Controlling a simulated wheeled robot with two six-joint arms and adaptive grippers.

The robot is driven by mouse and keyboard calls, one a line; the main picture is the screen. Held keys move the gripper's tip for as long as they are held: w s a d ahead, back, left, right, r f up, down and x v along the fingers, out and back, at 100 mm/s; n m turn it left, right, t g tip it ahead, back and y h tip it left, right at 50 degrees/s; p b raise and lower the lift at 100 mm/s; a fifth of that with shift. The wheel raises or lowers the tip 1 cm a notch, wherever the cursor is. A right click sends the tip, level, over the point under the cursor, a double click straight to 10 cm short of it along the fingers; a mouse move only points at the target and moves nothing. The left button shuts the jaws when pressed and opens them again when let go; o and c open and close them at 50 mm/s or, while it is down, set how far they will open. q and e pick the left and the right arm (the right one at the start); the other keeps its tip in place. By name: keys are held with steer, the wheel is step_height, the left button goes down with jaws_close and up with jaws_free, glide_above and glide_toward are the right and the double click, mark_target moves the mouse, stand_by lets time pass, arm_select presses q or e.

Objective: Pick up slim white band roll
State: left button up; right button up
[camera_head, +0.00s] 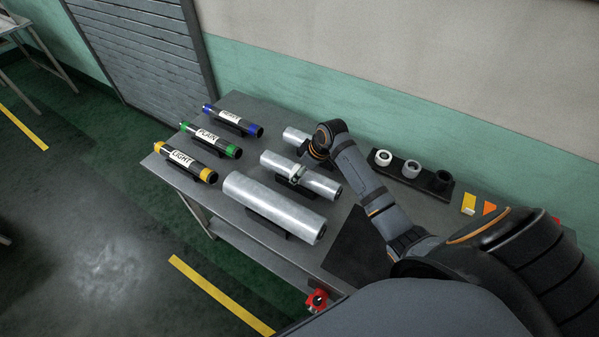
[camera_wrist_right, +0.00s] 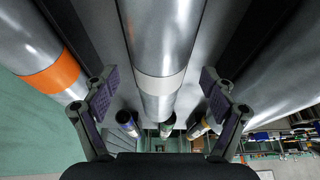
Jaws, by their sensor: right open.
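The slim silver roll with a white band (camera_head: 322,184) lies on a dark cradle in the middle of the table, between a slimmer roll and a thick roll. In the right wrist view the roll (camera_wrist_right: 160,35) runs lengthwise between my right gripper's fingers, with its pale band (camera_wrist_right: 160,83) level with them. My right gripper (camera_wrist_right: 160,92) is open, with a gap on each side of the roll. In the head view my right arm reaches in from the right; its wrist hides part of the roll behind. My left gripper is not in view.
A roll with an orange band (camera_wrist_right: 52,75) lies on one side, a thick silver roll (camera_head: 275,207) on the other. A dark holder (camera_head: 425,181) with ring-shaped pieces is at the right.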

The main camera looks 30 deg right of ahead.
steer(key=shift+w+a+f, duration=0.15)
steer(key=shift+w+f, duration=0.15)
steer(key=shift+f, duration=0.35)
steer(key=c, duration=1.7)
